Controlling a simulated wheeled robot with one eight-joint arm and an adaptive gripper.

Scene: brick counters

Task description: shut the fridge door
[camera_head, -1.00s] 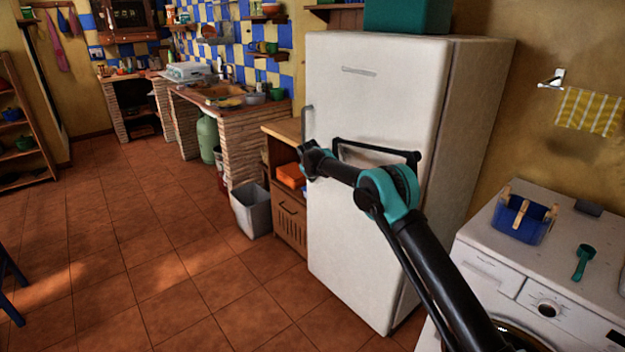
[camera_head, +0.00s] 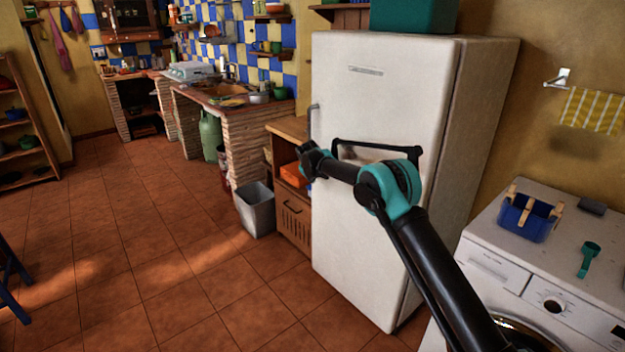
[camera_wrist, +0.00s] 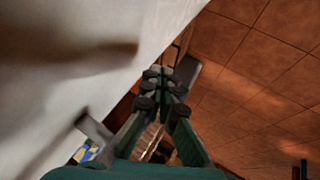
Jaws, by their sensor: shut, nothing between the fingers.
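The white fridge (camera_head: 485,140) stands in the middle right of the head view. Its door (camera_head: 370,230) faces me and looks flush or nearly flush with the body; I cannot tell whether a gap shows at the handle side. The grey handle (camera_head: 314,122) is on the door's left edge and also shows in the wrist view (camera_wrist: 95,130). My gripper (camera_wrist: 168,80) is shut and empty, beside the door's handle edge. In the head view my wrist lies in front of the door, and the fingers are hard to make out. I cannot tell whether they touch the door.
A wooden cabinet (camera_head: 292,222) and a grey bin (camera_head: 256,210) stand close to the fridge's left. A white washing machine (camera_head: 540,275) with a blue basket (camera_head: 528,218) is at the right.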

